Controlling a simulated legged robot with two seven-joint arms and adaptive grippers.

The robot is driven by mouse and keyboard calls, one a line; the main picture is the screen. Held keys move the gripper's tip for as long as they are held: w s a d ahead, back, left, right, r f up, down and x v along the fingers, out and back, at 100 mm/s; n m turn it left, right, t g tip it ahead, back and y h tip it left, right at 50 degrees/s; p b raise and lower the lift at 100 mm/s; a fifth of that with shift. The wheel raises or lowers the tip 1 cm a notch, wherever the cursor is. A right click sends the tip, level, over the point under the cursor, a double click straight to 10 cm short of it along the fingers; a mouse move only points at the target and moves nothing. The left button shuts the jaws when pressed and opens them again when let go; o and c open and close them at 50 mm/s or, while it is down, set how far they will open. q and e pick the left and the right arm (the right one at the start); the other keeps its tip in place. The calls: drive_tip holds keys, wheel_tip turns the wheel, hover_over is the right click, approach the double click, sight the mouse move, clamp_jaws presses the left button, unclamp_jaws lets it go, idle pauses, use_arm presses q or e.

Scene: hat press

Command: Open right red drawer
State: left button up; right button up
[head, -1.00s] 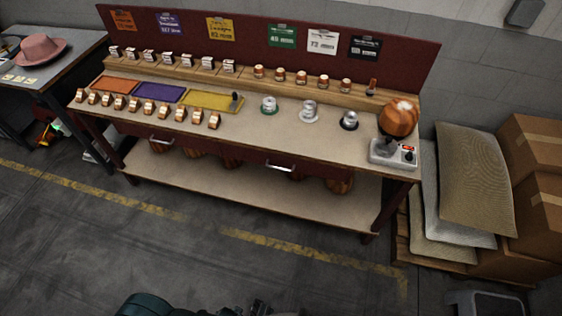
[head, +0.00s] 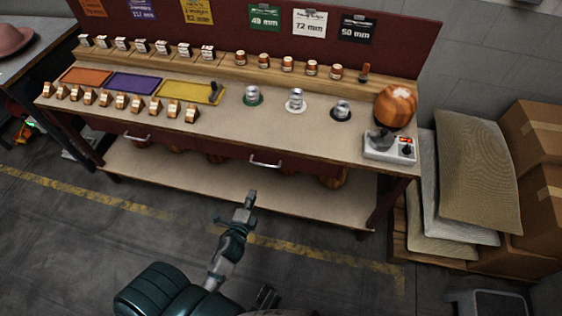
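The right red drawer (head: 300,172) sits under the workbench top, its dark red front flush with the bench, so it looks shut. Its pale metal handle (head: 265,163) is bare. My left gripper (head: 251,197) reaches up from the bottom of the head view. It appears just below and slightly left of the handle in the picture, apart from it, with nothing visible in it. It is too small and edge-on to tell whether its fingers are open. My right gripper cannot be made out; a small dark part of my body shows at the bottom edge.
A second drawer handle (head: 136,138) is further left. The bench top (head: 225,138) carries coloured mats, small blocks, metal parts and a wooden hat form (head: 396,106) on a press. A lower shelf (head: 215,185) holds wooden forms. Sacks (head: 476,170) and cartons stand right; the floor in front is clear.

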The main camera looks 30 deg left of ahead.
sight(264, 165)
use_arm(q)
drive_tip(key=shift+r+b+x, duration=0.2)
drive_tip(key=shift+b+x, duration=0.45)
drive_tip(key=shift+x, duration=3.65)
drive_tip(key=shift+r+b+x, duration=0.15)
drive_tip(key=shift+b+x, duration=0.5)
drive_tip(key=shift+x, duration=3.7)
use_arm(e)
wheel_tip(264, 165, up, 8)
drive_tip(key=shift+s, duration=0.45)
use_arm(q)
drive_tip(key=shift+a, duration=0.2)
use_arm(e)
drive_tip(key=shift+d+f, duration=0.1)
use_arm(q)
clamp_jaws()
